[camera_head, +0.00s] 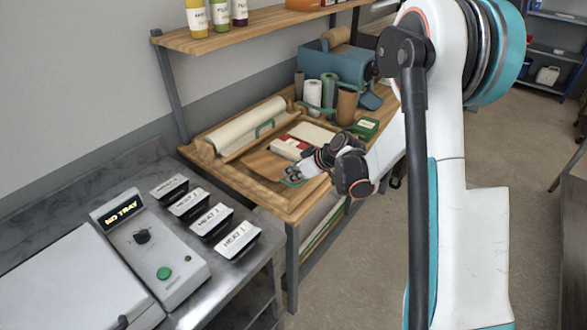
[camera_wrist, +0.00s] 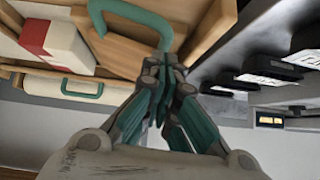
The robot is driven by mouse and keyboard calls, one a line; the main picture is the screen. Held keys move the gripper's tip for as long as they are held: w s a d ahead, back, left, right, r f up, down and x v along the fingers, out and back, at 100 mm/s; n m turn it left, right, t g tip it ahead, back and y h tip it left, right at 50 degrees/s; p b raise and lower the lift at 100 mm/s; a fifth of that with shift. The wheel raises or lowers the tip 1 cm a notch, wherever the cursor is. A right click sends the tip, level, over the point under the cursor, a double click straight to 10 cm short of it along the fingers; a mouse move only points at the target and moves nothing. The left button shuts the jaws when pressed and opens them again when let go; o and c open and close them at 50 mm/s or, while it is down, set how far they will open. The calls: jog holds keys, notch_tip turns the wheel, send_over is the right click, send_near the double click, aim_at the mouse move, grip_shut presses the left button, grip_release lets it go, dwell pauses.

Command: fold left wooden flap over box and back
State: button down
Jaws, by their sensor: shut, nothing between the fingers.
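A wooden flap (camera_head: 262,165) lies on the wooden bench at the near-left side of the box, apparently flat. Its teal loop handle (camera_wrist: 150,18) shows large in the wrist view, right in front of my fingers. A white box with a red end (camera_head: 290,147) stands beside the flap; it also shows in the wrist view (camera_wrist: 62,42). My gripper (camera_wrist: 166,78) is shut and empty, with its teal fingertips close to one end of the handle. I cannot tell whether they touch. In the head view my gripper (camera_head: 297,174) hides part of the handle.
Another teal handle (camera_head: 265,128) is beside a pale paper roll (camera_head: 245,125). Several rolls and a blue dispenser (camera_head: 335,64) stand behind. A shelf (camera_head: 250,30) hangs above.

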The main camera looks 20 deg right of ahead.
aim_at(287, 183)
jog(key=shift+f, duration=0.25)
jog(key=shift+s+a+f+b, duration=0.25)
jog(key=shift+f+b, duration=0.25)
jog(key=shift+b, duration=0.35)
jog(key=b, duration=0.1)
jog(key=f+b, duration=0.1)
jog(key=a+f+b, duration=0.1)
jog(key=shift+s+f+h, duration=0.1)
jog(key=shift+s+h, duration=0.15)
jog(key=shift+h, duration=0.05)
jog(key=shift+d, duration=0.1)
jog(key=shift+r, duration=0.2)
jog(key=shift+a+r+p, duration=0.2)
jog(key=shift+r+p, duration=0.1)
jog(key=shift+p, duration=0.05)
jog(key=a+r+p+v, duration=0.1)
jog(key=a+p+v, duration=0.1)
jog(key=v, duration=1)
jog(key=shift+s+r+p, duration=0.15)
jog(key=shift+s+p, duration=0.05)
jog(key=shift+p, duration=0.6)
